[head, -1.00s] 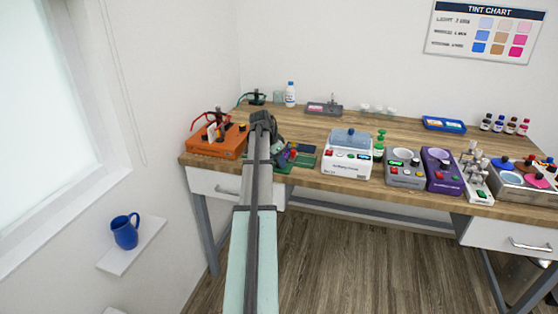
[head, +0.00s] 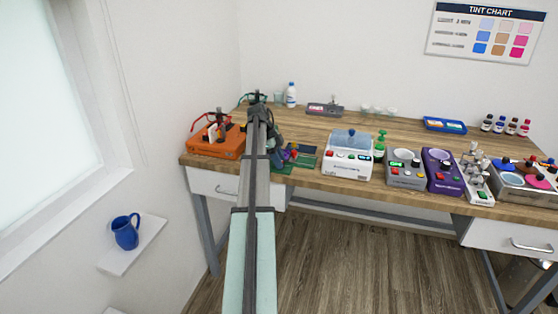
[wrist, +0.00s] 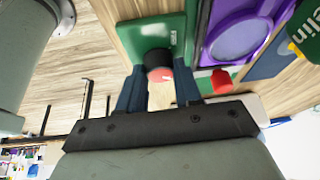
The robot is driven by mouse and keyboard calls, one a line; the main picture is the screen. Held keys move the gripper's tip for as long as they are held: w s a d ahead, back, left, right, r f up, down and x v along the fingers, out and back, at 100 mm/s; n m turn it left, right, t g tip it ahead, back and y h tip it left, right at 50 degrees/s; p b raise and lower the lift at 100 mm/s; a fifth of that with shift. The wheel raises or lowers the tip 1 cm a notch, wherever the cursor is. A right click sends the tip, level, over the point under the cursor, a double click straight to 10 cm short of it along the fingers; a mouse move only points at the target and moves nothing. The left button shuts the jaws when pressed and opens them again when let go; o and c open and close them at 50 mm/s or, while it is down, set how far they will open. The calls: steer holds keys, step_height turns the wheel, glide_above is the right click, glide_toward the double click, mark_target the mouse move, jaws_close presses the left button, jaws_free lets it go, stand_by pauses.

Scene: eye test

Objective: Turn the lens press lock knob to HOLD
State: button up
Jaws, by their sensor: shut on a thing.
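In the wrist view, a knob (wrist: 160,73) with a dark collar and a red face bearing a pale mark stands on a green plate (wrist: 165,35). My gripper (wrist: 159,85) has its two blue-grey fingers on either side of this knob and is shut on it. The knob's setting and any HOLD lettering cannot be read. In the head view, my gripper (head: 277,147) is low over the green base (head: 304,161) at the bench's left part, and my arm hides much of the device.
A purple ring-shaped part (wrist: 236,36) and a second red knob (wrist: 221,80) lie close by in the wrist view. An orange case (head: 215,143) stands left of my arm. A white machine (head: 347,160) stands to the right. Bare bench lies behind.

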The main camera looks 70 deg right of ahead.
steer(key=shift+d+m, duration=0.1)
steer(key=shift+m, duration=0.3)
steer(key=o, duration=1)
steer(key=shift+o, duration=0.2)
steer(key=shift+r, duration=0.1)
step_height(320, 180, up, 10)
